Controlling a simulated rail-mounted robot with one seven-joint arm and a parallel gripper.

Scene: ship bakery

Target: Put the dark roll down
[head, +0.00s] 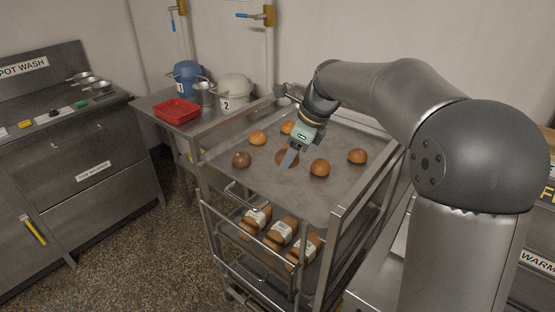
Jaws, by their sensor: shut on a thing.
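My gripper (289,157) points down over the rack's top tray (308,198) and is shut on a dark reddish-brown roll (281,160). One finger covers part of this roll. I cannot tell whether the roll touches the tray or hangs just above it. Another dark roll (241,159) sits on the tray to the left, apart from my gripper. Lighter brown rolls sit around: one at the back left (258,137), one behind my gripper (287,128), one at the right front (319,168) and one at the far right (357,156).
Wrapped loaves (281,234) lie on the rack's lower shelf. The rack's metal posts (337,240) rise at the tray's corners. A side table to the left holds a red tray (177,111), a blue pot (187,76) and a white pot (235,89). The tray's front is bare.

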